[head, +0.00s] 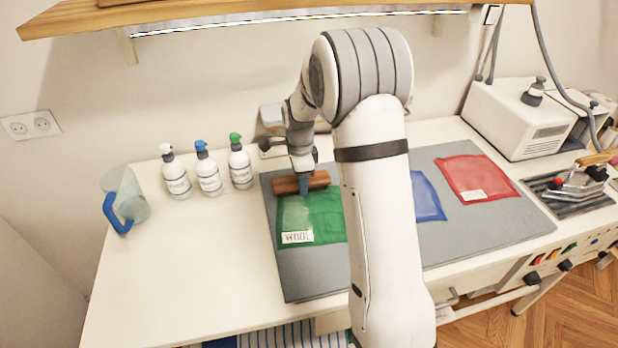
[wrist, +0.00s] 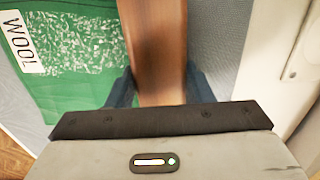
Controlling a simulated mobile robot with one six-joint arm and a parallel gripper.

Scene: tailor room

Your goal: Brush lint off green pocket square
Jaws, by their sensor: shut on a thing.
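The green pocket square (head: 323,222) lies on the left part of the grey mat, with a white WOOL label (head: 297,237) at its near left. In the wrist view the green cloth (wrist: 88,85) carries a patch of pale lint specks (wrist: 85,48). My gripper (head: 303,182) is shut on the brown wooden brush (head: 318,179) at the far edge of the green square. The brush also fills the middle of the wrist view (wrist: 156,50), between my two fingers. Its bristles are hidden, so I cannot tell whether it touches the cloth.
A blue cloth (head: 427,198) and a red cloth (head: 474,177) lie farther right on the grey mat (head: 308,284). A white machine (head: 515,118) and an iron (head: 577,183) are right. The front left table is clear.

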